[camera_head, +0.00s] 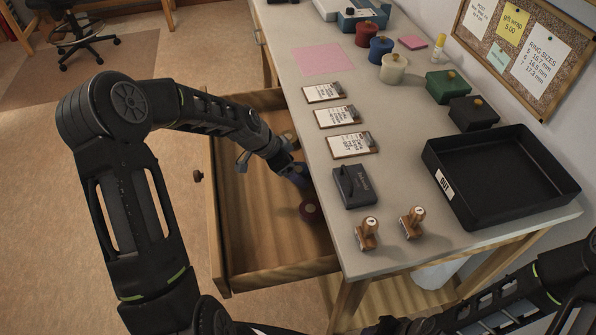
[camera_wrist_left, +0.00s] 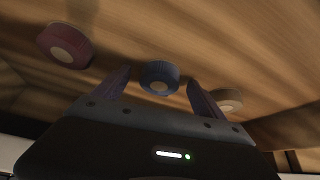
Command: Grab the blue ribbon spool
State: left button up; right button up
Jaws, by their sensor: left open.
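The blue ribbon spool (camera_wrist_left: 160,77) has a pale centre and lies on the wooden drawer floor in the left wrist view. It sits between the two spread fingers of my left gripper (camera_wrist_left: 157,90), with a gap visible on each side. In the head view my left gripper (camera_head: 297,174) reaches down into the open drawer (camera_head: 270,270), near the table's edge. There I cannot clearly tell the blue spool from the bluish fingers. My right gripper is out of view; only part of my right arm shows at the lower right.
A dark red spool (camera_wrist_left: 64,45) lies left of the fingers and a tan spool (camera_wrist_left: 229,101) close to the right finger. The table edge overhangs the drawer's right side. Stamps (camera_head: 368,235), a dark box (camera_head: 355,186) and a black tray (camera_head: 500,180) stand on the table.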

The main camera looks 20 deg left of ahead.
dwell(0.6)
pick_arm(q)
jog(key=c, duration=1.4)
jog(key=shift+r, duration=0.15)
jog(key=shift+r, duration=0.5)
jog(key=s+a, duration=0.1)
jog(key=s, duration=0.1)
jog(key=s+a, duration=0.4)
jog(key=shift+a+r+b, duration=0.25)
jog(key=shift+r+b, duration=0.05)
notch_tip(320, 180, up, 13)
jog(key=shift+d+r+p, duration=0.1)
jog(key=shift+p, duration=0.35)
